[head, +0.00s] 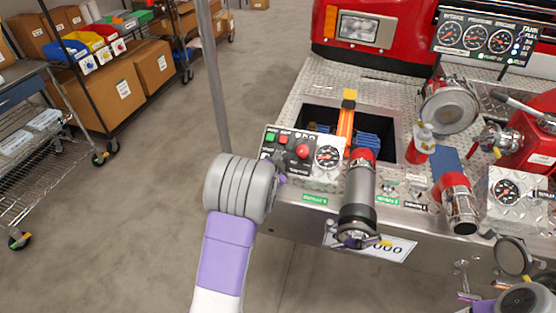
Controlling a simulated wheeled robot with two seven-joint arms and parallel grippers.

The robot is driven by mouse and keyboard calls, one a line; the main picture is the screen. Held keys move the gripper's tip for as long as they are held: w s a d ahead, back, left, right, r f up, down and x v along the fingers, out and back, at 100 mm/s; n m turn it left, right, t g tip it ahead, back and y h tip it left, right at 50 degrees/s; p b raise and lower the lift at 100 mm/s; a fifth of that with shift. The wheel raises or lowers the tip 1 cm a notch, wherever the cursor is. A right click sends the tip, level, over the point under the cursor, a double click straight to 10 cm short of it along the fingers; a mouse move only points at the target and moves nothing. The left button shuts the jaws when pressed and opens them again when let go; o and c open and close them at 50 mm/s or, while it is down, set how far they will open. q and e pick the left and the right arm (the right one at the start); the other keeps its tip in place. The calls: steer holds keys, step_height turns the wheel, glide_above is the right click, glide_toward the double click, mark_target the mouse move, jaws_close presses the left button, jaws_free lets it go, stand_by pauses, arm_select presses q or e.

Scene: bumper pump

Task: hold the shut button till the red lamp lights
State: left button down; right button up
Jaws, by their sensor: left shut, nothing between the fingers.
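A small control box (318,172) stands on the front left of the truck's bumper. Its top row has a green square (270,137) and a red square (284,139); I cannot tell which is a lamp or whether one is lit. A large red knob (303,151) and a round gauge (328,156) sit to their right. The labels are too small to read, so I cannot pick out the shut button. My left gripper (281,181) is shut and empty at the box's lower left, mostly hidden behind my wrist. Contact cannot be told. My right gripper is not visible.
A grey pipe with a red collar (358,205) projects right of the box. An open recess (392,150) with an orange-handled tool (346,120) lies behind. A thin grey pole (213,75) rises left of the box. The floor to the left is clear up to the carts.

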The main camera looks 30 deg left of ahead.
arm_select(q)
steer(key=shift+f, duration=0.1)
stand_by(0.4)
steer(key=shift+w+f+b, duration=0.25)
steer(key=shift+f+b, duration=0.05)
steer(key=shift+b, duration=0.15)
steer(key=shift+w+a+f+b, duration=0.1)
steer(key=shift+w+f+b, duration=0.15)
steer(key=shift+f+b, duration=0.25)
stand_by(0.6)
steer(key=shift+r, duration=0.15)
stand_by(2.6)
steer(key=shift+s+r+p, duration=0.5)
steer(key=shift+r+p, duration=0.15)
steer(key=shift+r, duration=0.05)
steer(key=r+p, duration=0.1)
steer(key=s+r+p, duration=0.1)
steer(key=r, duration=0.1)
steer(key=s+r+p, duration=0.1)
steer(key=shift+s+d+r, duration=0.2)
steer(key=shift+s+d, duration=0.05)
steer(key=shift+d, duration=0.15)
